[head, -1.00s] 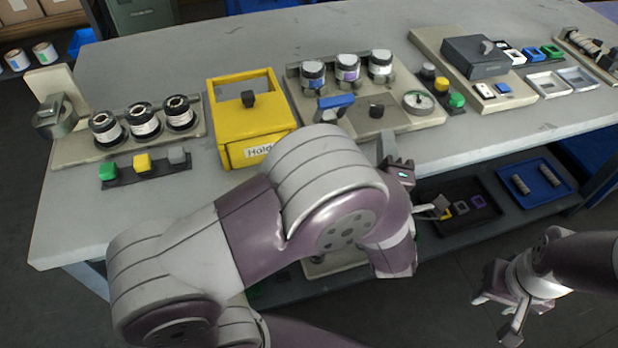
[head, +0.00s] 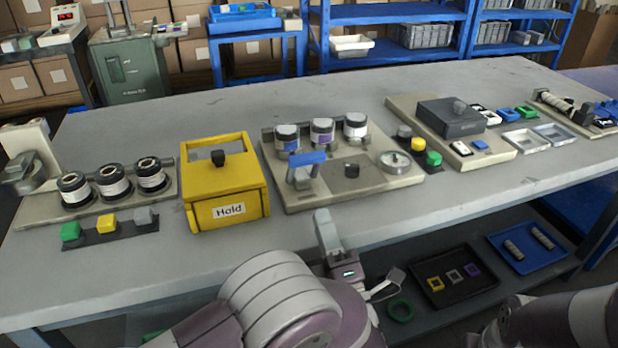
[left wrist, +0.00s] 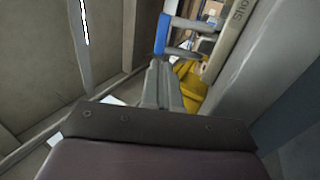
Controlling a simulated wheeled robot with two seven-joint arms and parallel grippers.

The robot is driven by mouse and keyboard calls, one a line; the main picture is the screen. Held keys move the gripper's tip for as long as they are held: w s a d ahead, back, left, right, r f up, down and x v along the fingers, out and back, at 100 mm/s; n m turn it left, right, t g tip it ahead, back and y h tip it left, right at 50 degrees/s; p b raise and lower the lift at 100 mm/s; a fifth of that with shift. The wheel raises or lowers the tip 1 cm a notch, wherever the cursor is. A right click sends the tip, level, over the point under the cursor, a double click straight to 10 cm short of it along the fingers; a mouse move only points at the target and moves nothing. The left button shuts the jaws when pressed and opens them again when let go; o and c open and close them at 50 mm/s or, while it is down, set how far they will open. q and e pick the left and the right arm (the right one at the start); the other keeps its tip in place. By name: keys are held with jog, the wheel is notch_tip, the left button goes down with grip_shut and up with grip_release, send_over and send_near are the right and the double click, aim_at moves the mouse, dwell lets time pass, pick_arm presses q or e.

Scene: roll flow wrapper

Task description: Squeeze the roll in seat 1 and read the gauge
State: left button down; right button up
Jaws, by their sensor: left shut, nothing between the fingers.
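The middle beige station (head: 310,195) bears three dark rolls with white caps: a left one (head: 287,138), a middle one (head: 322,132) and a right one (head: 355,127). I cannot read which seat is 1. A blue-topped handle (head: 306,160) stands in front of the left roll. The round gauge (head: 395,161) is at the station's right; its reading is too small to tell. My left gripper (head: 323,222) is shut and empty, in front of the station. In the left wrist view its fingers (left wrist: 160,82) point towards a blue handle (left wrist: 161,34). My right gripper is below the picture.
The yellow Hold box (head: 225,190) stands left of the station. Green, yellow and grey buttons (head: 107,224) sit before another roll station (head: 170,180) at the left. A button stack (head: 418,145) is right of the gauge. Trays lie on the lower shelf (head: 435,315).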

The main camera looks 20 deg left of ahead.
aim_at(305, 164)
pick_arm(q)
jog(key=x, duration=0.8)
jog(key=shift+w+a+r, duration=0.1)
jog(key=shift+w+a, duration=0.1)
jog(key=shift+w, duration=0.15)
pick_arm(e)
jog(key=shift+r, duration=0.1)
pick_arm(q)
jog(key=shift+r, duration=0.1)
